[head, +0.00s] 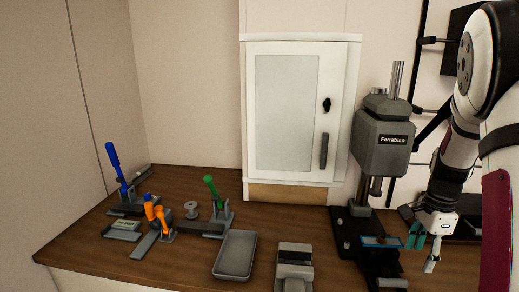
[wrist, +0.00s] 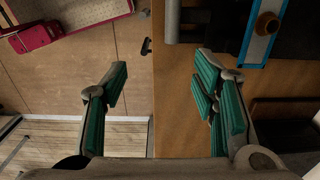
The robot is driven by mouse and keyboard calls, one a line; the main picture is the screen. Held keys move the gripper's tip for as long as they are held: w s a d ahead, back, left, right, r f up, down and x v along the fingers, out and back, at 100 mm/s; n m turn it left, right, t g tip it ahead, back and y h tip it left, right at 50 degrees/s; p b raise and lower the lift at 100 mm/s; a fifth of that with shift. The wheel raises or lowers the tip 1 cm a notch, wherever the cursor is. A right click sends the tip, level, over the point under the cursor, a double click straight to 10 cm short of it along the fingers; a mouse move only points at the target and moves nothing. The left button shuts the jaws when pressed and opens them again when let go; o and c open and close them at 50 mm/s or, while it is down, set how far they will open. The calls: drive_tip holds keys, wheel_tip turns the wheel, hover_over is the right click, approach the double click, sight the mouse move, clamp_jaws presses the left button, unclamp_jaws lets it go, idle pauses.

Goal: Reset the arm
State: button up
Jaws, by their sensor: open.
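My arm comes down from the upper right in the head view. My gripper (head: 423,251) hangs from it at the lower right, beside the drill press (head: 383,143) marked "Ferrabiso". In the wrist view my gripper (wrist: 163,85) shows its two teal-padded fingers spread wide apart. Nothing is between them. They hang over the front edge of the wooden bench (wrist: 178,100), with the floor side to the left.
A grey tray (head: 235,254), a small vise (head: 294,268), a green-handled clamp (head: 212,190) and a blue-handled clamp (head: 114,160) stand on the bench. A white cabinet (head: 288,115) stands behind. Bare wood shows at front left.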

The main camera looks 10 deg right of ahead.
drive_tip(key=s+a+r+n+t, duration=0.35)
drive_tip(key=a+r+n, duration=0.65)
drive_tip(key=a+r, duration=0.45)
drive_tip(key=s+a+r+n+t+b, duration=0.1)
drive_tip(key=s+a+r+n+t, duration=0.1)
drive_tip(key=s+a+n, duration=0.8)
drive_tip(key=s+a, duration=0.2)
drive_tip(key=shift+s+a+n, duration=0.25)
drive_tip(key=shift+s+n, duration=0.05)
drive_tip(key=shift+n, duration=0.1)
drive_tip(key=shift+d, duration=0.1)
